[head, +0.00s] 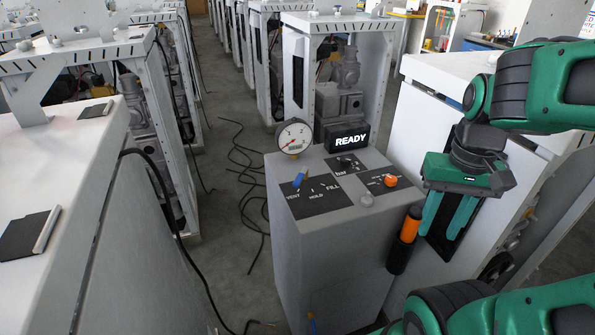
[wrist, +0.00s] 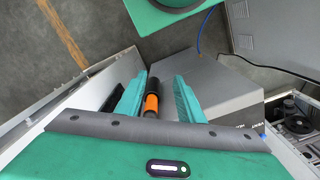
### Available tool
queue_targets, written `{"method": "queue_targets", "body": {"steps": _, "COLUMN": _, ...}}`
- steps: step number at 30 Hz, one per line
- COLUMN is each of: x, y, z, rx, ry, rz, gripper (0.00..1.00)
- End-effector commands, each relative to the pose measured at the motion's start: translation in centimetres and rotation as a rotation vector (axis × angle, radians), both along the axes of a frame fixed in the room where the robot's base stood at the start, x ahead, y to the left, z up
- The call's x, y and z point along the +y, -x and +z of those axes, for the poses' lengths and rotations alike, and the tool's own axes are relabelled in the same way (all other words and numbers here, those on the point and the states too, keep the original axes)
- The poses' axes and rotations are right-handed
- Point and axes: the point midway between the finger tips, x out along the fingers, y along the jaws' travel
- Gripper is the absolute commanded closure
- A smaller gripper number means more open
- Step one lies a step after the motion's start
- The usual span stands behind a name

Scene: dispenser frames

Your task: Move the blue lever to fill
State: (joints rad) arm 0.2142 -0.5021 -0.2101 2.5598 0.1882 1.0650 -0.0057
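The blue lever (head: 299,179) stands on the black label plate (head: 312,208) on top of a grey cabinet (head: 325,245). The plate reads VENT, HOLD and FILL from left to right. The lever is at the left, by VENT. My gripper (head: 444,228) hangs right of the cabinet, apart from the lever, with its fingers pointing down. It is open. The wrist view shows both fingers apart (wrist: 160,82), with an orange and black cylinder (wrist: 152,103) seen between them; I cannot tell its distance.
A pressure gauge (head: 293,137) and a black READY display (head: 347,138) stand at the cabinet's back. Cables (head: 243,155) lie on the floor.

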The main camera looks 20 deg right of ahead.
Motion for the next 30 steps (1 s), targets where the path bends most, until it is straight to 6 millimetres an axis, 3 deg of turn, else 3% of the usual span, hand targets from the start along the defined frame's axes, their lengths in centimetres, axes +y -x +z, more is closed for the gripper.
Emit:
{"method": "queue_targets", "body": {"steps": 4, "x": 0.9, "y": -3.8, "z": 1.6, "rx": 0.002, "ry": 0.020, "rz": -0.015, "gripper": 0.66}}
{"method": "queue_targets", "body": {"steps": 8, "x": 2.5, "y": -10.1, "z": 3.7, "rx": 0.004, "ry": 0.042, "rz": -0.039, "gripper": 0.66}}
{"method": "queue_targets", "body": {"steps": 12, "x": 6.0, "y": -17.6, "z": 5.2, "rx": -0.001, "ry": 0.051, "rz": -0.068, "gripper": 0.66}}
{"method": "queue_targets", "body": {"steps": 18, "x": 12.7, "y": -26.1, "z": 5.9, "rx": -0.007, "ry": 0.036, "rz": -0.101, "gripper": 0.66}}
{"method": "queue_targets", "body": {"steps": 24, "x": 17.3, "y": -30.2, "z": 5.9, "rx": -0.006, "ry": 0.015, "rz": -0.128, "gripper": 0.66}}
{"method": "queue_targets", "body": {"steps": 30, "x": 18.3, "y": -31.1, "z": 5.1, "rx": -0.005, "ry": 0.008, "rz": -0.138, "gripper": 0.66}}
